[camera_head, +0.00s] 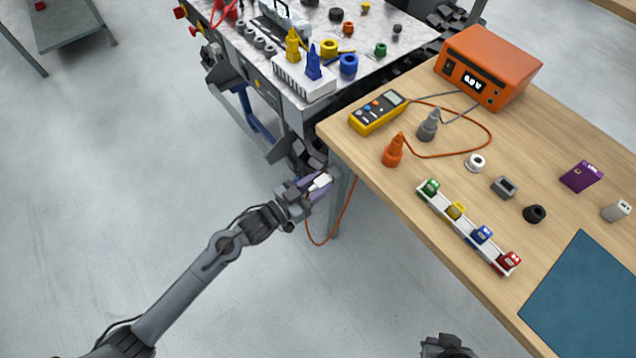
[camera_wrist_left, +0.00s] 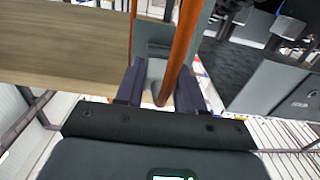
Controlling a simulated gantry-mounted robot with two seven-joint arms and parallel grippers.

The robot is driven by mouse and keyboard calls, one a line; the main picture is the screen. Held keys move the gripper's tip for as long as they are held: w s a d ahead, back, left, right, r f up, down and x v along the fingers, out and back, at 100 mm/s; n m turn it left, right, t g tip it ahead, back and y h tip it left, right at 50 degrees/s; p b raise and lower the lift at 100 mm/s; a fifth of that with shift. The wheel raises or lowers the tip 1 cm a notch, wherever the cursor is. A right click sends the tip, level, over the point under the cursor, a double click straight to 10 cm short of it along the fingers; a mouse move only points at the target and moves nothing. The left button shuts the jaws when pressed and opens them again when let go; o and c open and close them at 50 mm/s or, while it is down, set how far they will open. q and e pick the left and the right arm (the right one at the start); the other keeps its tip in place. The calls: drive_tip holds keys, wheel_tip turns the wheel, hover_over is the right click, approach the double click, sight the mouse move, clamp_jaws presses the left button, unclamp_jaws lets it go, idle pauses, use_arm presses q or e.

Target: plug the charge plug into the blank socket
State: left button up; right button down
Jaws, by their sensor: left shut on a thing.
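My left gripper (camera_head: 320,182) is shut on a small white piece, which I take as the charge plug (camera_head: 322,181), just off the bench's left corner. An orange cable (camera_head: 330,238) hangs below it and loops up toward the bench edge. In the left wrist view, the gripper's dark purple fingers (camera_wrist_left: 160,90) close on a pale piece (camera_wrist_left: 155,72). The orange cable (camera_wrist_left: 182,45) crosses in front and partly hides it. I cannot pick out the blank socket. A dark part of my right arm (camera_head: 446,347) shows at the bottom edge; its fingers cannot be made out.
The wooden bench (camera_head: 400,210) bears an orange power supply (camera_head: 490,66), a yellow multimeter (camera_head: 378,112), orange and grey cones, and a white strip with several coloured blocks. A tracked carrier (camera_head: 390,45) with a loaded top stands behind the gripper.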

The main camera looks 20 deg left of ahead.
use_arm(q)
drive_tip(key=shift+w+d, duration=0.1)
drive_tip(key=shift+w, duration=0.15)
drive_tip(key=o, duration=0.7)
drive_tip(key=shift+c, duration=0.2)
drive_tip(key=o, duration=0.5)
drive_tip(key=shift+w+d, duration=0.1)
